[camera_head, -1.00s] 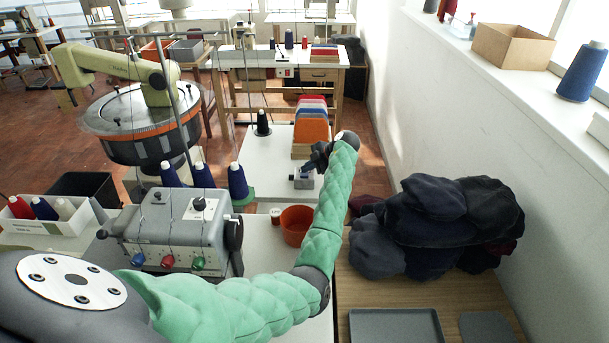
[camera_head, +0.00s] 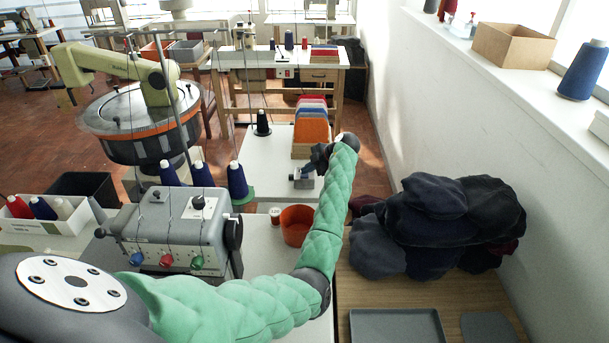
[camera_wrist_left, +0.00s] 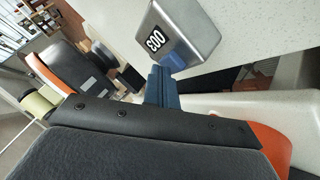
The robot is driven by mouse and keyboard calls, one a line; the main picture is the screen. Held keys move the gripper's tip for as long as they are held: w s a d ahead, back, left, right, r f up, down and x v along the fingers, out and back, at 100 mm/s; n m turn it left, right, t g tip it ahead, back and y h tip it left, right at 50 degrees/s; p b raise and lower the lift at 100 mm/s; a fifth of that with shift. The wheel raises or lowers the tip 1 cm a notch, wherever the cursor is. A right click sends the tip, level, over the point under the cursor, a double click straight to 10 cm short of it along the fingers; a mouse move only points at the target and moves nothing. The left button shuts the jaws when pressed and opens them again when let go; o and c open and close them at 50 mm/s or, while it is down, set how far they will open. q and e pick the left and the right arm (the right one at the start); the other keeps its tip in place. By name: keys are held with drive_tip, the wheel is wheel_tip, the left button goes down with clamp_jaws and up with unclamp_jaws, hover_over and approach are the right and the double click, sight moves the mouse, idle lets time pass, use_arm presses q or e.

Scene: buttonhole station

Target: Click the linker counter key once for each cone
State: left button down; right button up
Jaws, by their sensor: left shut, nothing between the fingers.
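The counter (camera_head: 304,182) is a small grey metal box on the white table. In the left wrist view the counter (camera_wrist_left: 190,30) fills the top middle, its dark window showing digits that read 003, upside down. My left gripper (camera_head: 309,168) is at the counter. In the wrist view its blue fingers (camera_wrist_left: 163,82) are shut and empty, their tips at the counter's lower edge. Blue yarn cones (camera_head: 237,181) stand in a row behind the grey control box. A black cone (camera_head: 262,124) stands farther back. My right gripper is not in view.
The grey control box (camera_head: 175,238) with coloured knobs and an orange bowl (camera_head: 296,225) stand left of my forearm. A white bin (camera_head: 45,222) holds more cones at far left. Coloured panels (camera_head: 311,121) stand behind the counter. Dark garments (camera_head: 435,225) are heaped at right.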

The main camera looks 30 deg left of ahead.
sight(308, 175)
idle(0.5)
use_arm(q)
drive_tip(key=shift+r, duration=0.85)
drive_tip(key=shift+r, duration=0.1)
drive_tip(key=shift+r+p, duration=0.95)
drive_tip(key=shift+r, duration=1.5)
idle(0.6)
